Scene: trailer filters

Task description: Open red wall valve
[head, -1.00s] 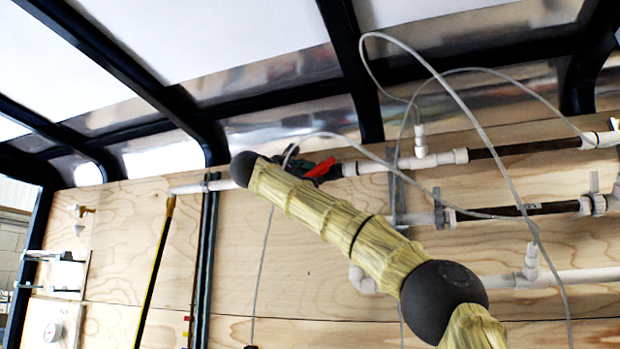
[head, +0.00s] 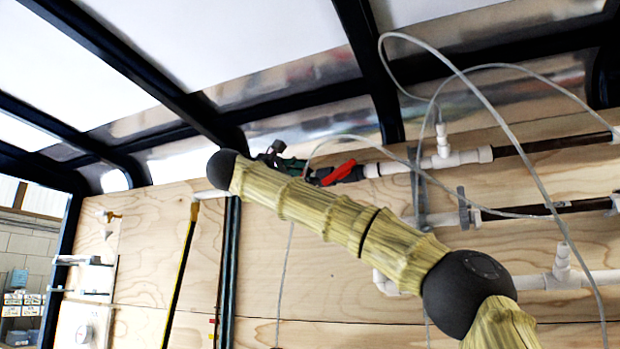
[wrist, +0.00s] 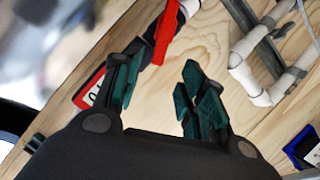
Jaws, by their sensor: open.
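The red valve handle (head: 338,172) sits on the upper white pipe on the plywood wall, just right of my gripper (head: 285,162). My forearm partly hides the gripper in the head view. In the wrist view the red handle (wrist: 166,36) is a slanted red lever near the top, by the tip of the left finger. My gripper's dark green fingers (wrist: 160,72) are apart with nothing held between them. The handle lies ahead of the gap, nearer the left finger; whether they touch I cannot tell.
A red-edged tag (wrist: 88,92) shows behind the left finger. White pipes (wrist: 248,75) run at upper right, and a blue box-like item (wrist: 304,142) is at lower right. Grey hoses (head: 478,95) loop in front of the wall. Black frame beams (head: 370,65) cross above.

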